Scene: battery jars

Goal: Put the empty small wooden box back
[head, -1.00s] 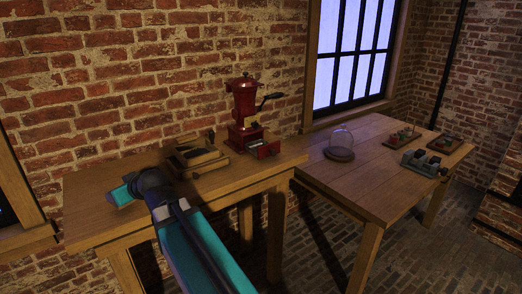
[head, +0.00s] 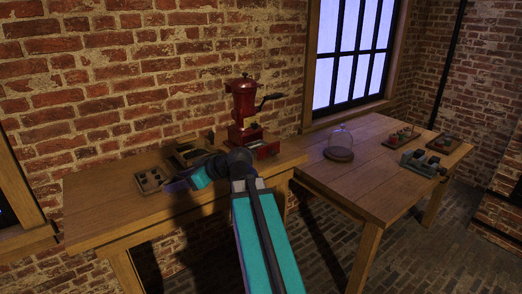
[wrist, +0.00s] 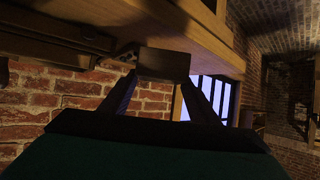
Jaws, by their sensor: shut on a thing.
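In the wrist view, the two fingers of my gripper (wrist: 161,80) are shut on a small brown wooden box (wrist: 164,64). One plain side faces the camera, so I cannot see inside it.
An open wooden box (head: 190,152) lies left of the grinder, partly behind my arm. The right table (head: 370,180) carries a glass dome (head: 340,140) and small apparatus (head: 425,163). The left table's left end is clear.

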